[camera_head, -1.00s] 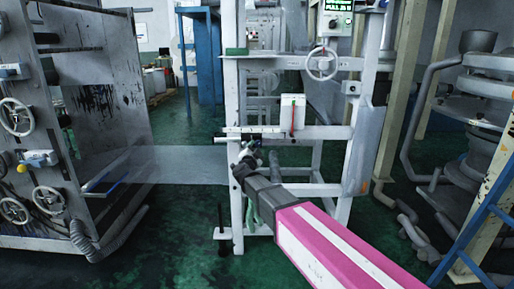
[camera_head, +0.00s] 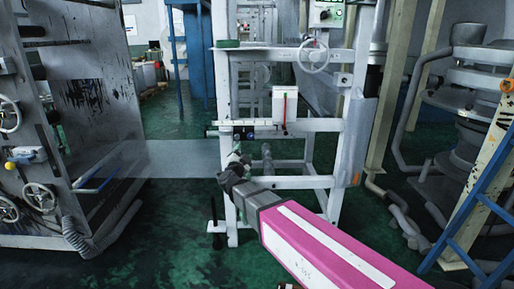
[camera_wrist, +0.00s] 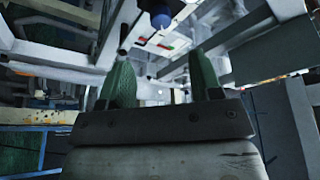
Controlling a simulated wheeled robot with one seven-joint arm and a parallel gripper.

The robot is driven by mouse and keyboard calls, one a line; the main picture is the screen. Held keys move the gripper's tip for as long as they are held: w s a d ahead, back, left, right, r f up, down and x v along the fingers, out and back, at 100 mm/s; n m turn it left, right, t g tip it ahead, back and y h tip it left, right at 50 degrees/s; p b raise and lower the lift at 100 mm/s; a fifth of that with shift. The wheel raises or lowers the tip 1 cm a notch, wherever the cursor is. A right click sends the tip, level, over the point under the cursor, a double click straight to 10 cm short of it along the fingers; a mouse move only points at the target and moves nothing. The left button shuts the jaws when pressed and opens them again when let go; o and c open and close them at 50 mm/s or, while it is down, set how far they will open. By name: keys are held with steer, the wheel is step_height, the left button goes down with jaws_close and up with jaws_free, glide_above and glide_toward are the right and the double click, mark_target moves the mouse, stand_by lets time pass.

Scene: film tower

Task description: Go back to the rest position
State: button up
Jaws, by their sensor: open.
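My gripper (camera_head: 234,160) is at the end of my pink and white arm, in front of the light grey machine frame (camera_head: 338,150) in the head view. In the wrist view its two green fingers (camera_wrist: 162,85) stand well apart with nothing between them. A dark blue knob (camera_wrist: 161,18) hangs beyond and above the gap between the fingers, on the frame. The head view is too small to tell how close the fingertips are to the frame.
A large panel with handwheels (camera_head: 40,197) stands at the left. A film sheet (camera_head: 180,159) runs from it toward the frame. A blue ladder (camera_head: 478,215) and grey pipes (camera_head: 402,140) stand at the right. The green floor (camera_head: 180,245) is clear at the front left.

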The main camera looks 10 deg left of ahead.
steer(key=w+d+f+n+g+y, duration=0.1)
steer(key=d+f+n+g+y, duration=0.3)
steer(key=d+f, duration=0.55)
steer(key=w+d+f+n+g+y, duration=0.1)
steer(key=d+f+n+g+y, duration=0.1)
steer(key=d+f+n+g, duration=0.75)
steer(key=s+d+f+m+g+h, duration=0.2)
steer(key=s+d, duration=0.6)
steer(key=d, duration=0.5)
steer(key=s+d+f+m+g+h, duration=0.1)
steer(key=s+d+f+g+h, duration=0.2)
steer(key=d, duration=1)
steer(key=s+f+g, duration=0.2)
steer(key=s, duration=0.3)
steer(key=shift+d+m, duration=0.2)
steer(key=shift+m, duration=0.15)
